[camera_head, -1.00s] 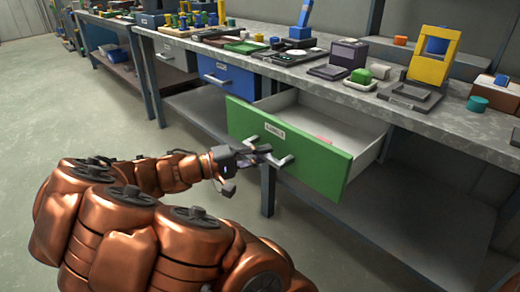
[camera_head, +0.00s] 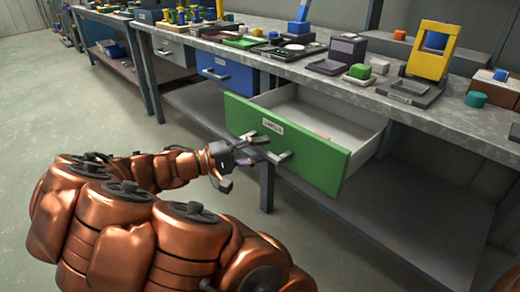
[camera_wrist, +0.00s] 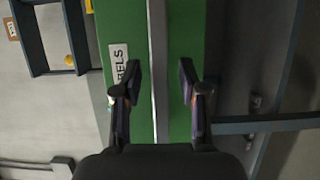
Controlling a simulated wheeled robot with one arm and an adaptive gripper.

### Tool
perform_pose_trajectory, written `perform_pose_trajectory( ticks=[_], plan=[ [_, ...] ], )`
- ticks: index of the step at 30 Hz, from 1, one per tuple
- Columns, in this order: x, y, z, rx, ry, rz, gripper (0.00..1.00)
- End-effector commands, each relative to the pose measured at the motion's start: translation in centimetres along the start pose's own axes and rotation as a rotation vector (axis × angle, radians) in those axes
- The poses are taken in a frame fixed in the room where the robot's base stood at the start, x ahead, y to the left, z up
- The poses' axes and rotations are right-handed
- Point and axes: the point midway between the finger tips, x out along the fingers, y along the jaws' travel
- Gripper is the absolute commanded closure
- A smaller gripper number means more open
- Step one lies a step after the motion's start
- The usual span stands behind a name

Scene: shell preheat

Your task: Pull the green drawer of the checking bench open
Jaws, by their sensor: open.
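The green drawer (camera_head: 310,150) of the checking bench stands well open, and its pale inside shows. Its front has a white label (camera_head: 273,127) and a grey bar handle (camera_head: 278,157). My gripper (camera_wrist: 160,82) is open at the handle. In the wrist view the handle bar (camera_wrist: 158,60) runs between the two spread fingers, with a gap visible on each side. The green front (camera_wrist: 185,25) lies behind the bar, and the label (camera_wrist: 118,65) is partly covered by the left finger. In the head view the wrist hides part of my fingers.
A closed blue drawer (camera_head: 228,75) is left of the green one. A lower shelf (camera_head: 400,225) lies beneath. The floor at left is clear.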

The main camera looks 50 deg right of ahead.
Motion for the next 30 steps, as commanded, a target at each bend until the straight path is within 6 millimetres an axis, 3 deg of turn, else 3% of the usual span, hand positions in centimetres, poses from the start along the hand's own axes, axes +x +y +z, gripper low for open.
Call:
perform_pose_trajectory(
  ticks=[5,18,30],
  plan=[
    [-1.9,0.0,-0.1,0.001,0.006,-0.001,0.58],
    [-9.8,-0.1,-0.1,0.000,0.005,-0.001,0.58],
    [-11.9,0.0,0.0,0.000,0.001,0.000,0.58]
  ],
)
